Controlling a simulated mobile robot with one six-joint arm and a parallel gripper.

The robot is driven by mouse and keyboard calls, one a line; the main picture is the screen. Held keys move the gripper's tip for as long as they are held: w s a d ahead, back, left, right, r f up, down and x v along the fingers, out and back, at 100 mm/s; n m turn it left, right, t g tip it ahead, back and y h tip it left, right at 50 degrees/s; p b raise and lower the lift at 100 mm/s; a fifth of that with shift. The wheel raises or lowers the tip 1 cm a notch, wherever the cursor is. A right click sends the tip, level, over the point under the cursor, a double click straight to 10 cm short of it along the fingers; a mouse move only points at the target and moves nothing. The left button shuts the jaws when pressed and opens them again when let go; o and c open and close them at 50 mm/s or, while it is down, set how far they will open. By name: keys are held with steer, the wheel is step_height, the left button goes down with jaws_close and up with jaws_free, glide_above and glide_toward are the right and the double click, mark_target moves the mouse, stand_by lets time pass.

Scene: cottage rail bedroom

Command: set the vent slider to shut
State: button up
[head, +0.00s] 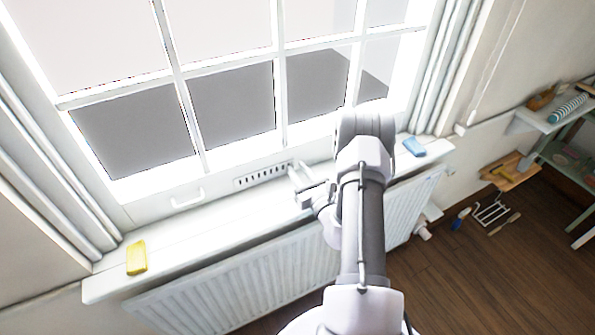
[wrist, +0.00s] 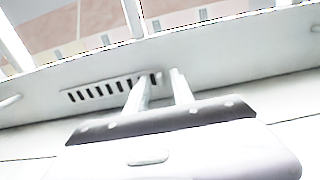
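The vent (head: 262,177) is a white strip with a row of dark slots, set in the bottom rail of the window. In the wrist view the vent (wrist: 100,91) lies left of my fingers, and its slots show dark. A small slider knob (wrist: 158,78) seems to show at the vent's right end, between my fingertips. I cannot tell whether either finger touches the knob.
A white sill (head: 190,236) runs below the window, above a radiator (head: 240,287). A yellow block (head: 136,257) and a blue block (head: 414,146) lie on the sill. A window handle (head: 188,199) is left of the vent. Shelves (head: 565,118) stand at the right.

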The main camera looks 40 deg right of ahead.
steer(key=shift+w, duration=0.2)
steer(key=shift+c, duration=0.4)
jaws_close()
